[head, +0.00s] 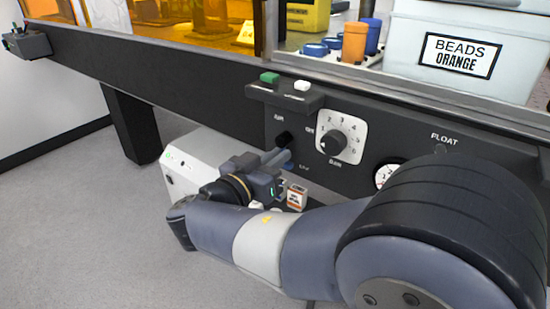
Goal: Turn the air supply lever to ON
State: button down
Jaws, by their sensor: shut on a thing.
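The air supply lever's dark hub (284,138) shows on the black front panel (235,128), under a small label that seems to read AIR. A label that looks like ON is to the right of the hub, and a small blurred one is lower right. My gripper (281,160) is at the panel just below the hub, reaching in from the lower left. Its jaws are shut on the lever's handle, which the fingers mostly hide. I cannot tell the lever's exact angle.
A numbered dial (338,142) sits right of the lever, with a round gauge (388,173) beyond it, partly behind my arm. Green (269,77) and white buttons (302,85) stick out above. A white box (190,165) stands below. A beads bin (462,48) is on top.

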jog(key=n, duration=0.3)
jog(key=shift+s+d+r, duration=0.15)
jog(key=shift+s+d, duration=0.1)
jog(key=shift+d, duration=0.1)
jog(key=n, duration=0.1)
jog(key=n+p, duration=0.1)
jog(key=n, duration=0.3)
jog(key=shift+s+d+r+p, duration=0.25)
jog(key=shift+d+r+p, duration=0.1)
jog(key=shift+r, duration=0.05)
jog(key=n+p, duration=0.1)
jog(key=n, duration=0.1)
jog(key=r+n+p, duration=0.1)
jog(key=n+p, duration=0.1)
jog(key=shift+s+d, duration=0.15)
jog(key=shift+d, duration=0.05)
jog(key=shift+r+n+p, duration=0.15)
jog(key=shift+n+p, duration=0.6)
jog(key=shift+n, duration=0.3)
jog(key=shift+r+n+p, duration=0.15)
jog(key=shift+n+p, duration=0.55)
jog(key=shift+n, duration=0.35)
jog(key=c, duration=1.5)
grip_release()
jog(key=shift+s, duration=0.15)
